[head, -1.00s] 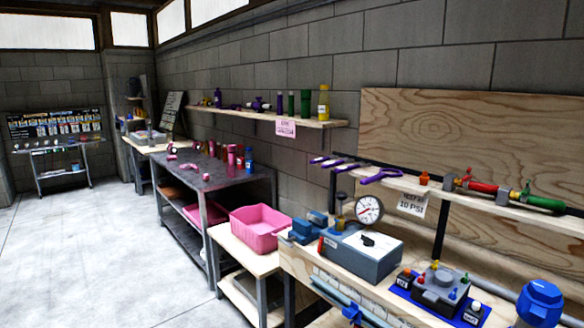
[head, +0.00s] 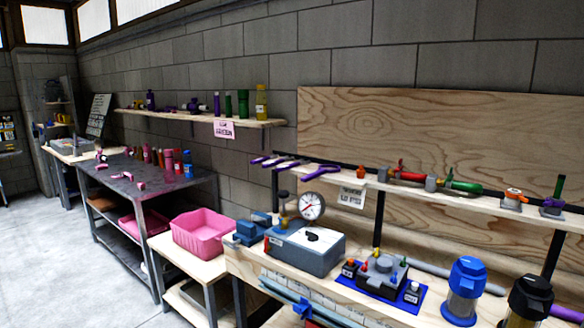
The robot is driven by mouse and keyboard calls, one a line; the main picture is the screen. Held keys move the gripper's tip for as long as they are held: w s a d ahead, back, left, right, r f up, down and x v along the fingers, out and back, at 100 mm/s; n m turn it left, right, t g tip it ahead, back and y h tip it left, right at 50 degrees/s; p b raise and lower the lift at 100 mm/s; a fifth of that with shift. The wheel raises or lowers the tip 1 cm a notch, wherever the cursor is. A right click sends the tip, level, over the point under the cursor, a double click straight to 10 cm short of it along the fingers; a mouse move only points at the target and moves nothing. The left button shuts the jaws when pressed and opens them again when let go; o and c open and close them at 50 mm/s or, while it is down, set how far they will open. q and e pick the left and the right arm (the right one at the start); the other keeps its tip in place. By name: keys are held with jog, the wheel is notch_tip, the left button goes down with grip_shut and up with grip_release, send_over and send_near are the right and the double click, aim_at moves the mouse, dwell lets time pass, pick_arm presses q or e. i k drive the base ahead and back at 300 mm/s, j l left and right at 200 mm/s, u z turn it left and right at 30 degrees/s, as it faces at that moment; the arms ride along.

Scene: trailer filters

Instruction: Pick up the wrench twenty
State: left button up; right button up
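Purple wrench-like tools lie side by side at the left end of the shelf on the wooden panel. The nearest purple tool (head: 322,171) is the largest in view; a middle one (head: 287,164) and a farther one (head: 260,159) lie to its left. I cannot read any number on them, so I cannot tell which is wrench twenty. Neither of my grippers shows in the head view.
Below the shelf, a workbench (head: 345,281) holds a grey-blue box (head: 305,250) with a gauge (head: 312,206), a blue-based valve block (head: 378,275) and blue- and black-capped filters (head: 465,290). A pink bin (head: 202,233) stands left. Floor (head: 50,260) is clear at far left.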

aim_at(301, 162)
jog(key=i+j+z, duration=0.1)
jog(key=z, duration=0.4)
jog(key=i+j+z, duration=0.1)
jog(key=z, duration=0.35)
jog(key=i+j+z, duration=0.1)
jog(key=j+z, duration=0.15)
jog(key=j, duration=0.15)
jog(key=j+z, duration=0.25)
jog(key=j, duration=0.2)
jog(key=i+j+z, duration=0.1)
jog(key=j, duration=0.35)
jog(key=i+j+z, duration=0.1)
jog(key=j, duration=0.3)
